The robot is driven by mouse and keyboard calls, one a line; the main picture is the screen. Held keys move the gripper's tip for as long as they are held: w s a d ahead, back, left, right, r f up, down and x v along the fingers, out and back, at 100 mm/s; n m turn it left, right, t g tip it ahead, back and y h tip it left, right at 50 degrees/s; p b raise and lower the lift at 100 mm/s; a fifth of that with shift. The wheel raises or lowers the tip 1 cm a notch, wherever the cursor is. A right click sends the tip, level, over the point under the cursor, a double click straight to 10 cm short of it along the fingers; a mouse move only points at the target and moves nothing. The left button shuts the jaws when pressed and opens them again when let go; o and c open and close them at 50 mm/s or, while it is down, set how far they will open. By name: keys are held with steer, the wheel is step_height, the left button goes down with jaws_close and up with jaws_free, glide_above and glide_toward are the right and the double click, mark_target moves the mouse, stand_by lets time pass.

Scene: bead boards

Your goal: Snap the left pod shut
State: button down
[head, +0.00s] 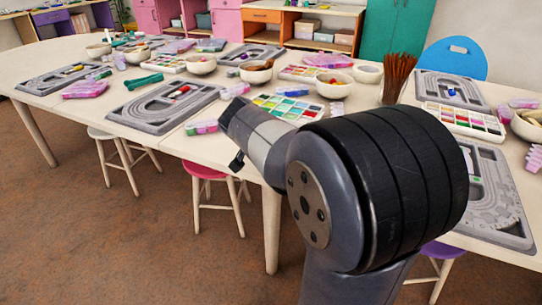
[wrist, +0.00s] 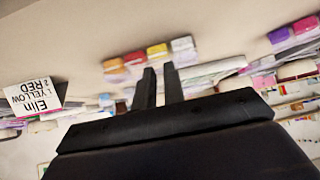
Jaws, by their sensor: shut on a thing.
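In the wrist view my gripper (wrist: 159,70) points up the picture, its two dark fingers close together with a narrow gap. What sits between them is hidden or too thin to make out. Just beyond the fingertips is a row of small coloured pods: orange (wrist: 115,67), red (wrist: 134,58), yellow (wrist: 157,51) and white (wrist: 182,44). I cannot tell whether their lids are shut, or which is the left pod.
A name card (wrist: 36,98) reading Elin, yellow, red stands at left in the wrist view. Grey bead boards (head: 160,122), colour trays (head: 290,107), bowls (head: 333,92) and a bundle of brown sticks (head: 397,76) crowd the table. Stools (head: 208,172) stand beneath its edge.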

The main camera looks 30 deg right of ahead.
steer(key=f+b, duration=0.1)
steer(key=b, duration=0.1)
steer(key=shift+a+t+h+b, duration=0.1)
steer(key=shift+t+h+b, duration=0.2)
steer(key=shift+b, duration=0.05)
steer(key=shift+r+b, duration=0.2)
steer(key=shift+b, duration=0.5)
steer(key=c, duration=1.5)
jaws_free()
steer(key=shift+o, duration=0.2)
steer(key=shift+r+p, duration=0.1)
steer(key=shift+p, duration=0.25)
steer(key=p, duration=0.3)
steer(key=shift+r, duration=0.4)
steer(key=shift+r+p, duration=0.1)
steer(key=shift+p, duration=0.9)
steer(key=g+y+p, duration=0.1)
steer(key=p, duration=0.3)
steer(key=r+g+y+p, duration=0.1)
steer(key=p, duration=0.4)
steer(key=shift+w+d, duration=0.25)
steer(key=shift+d, duration=0.1)
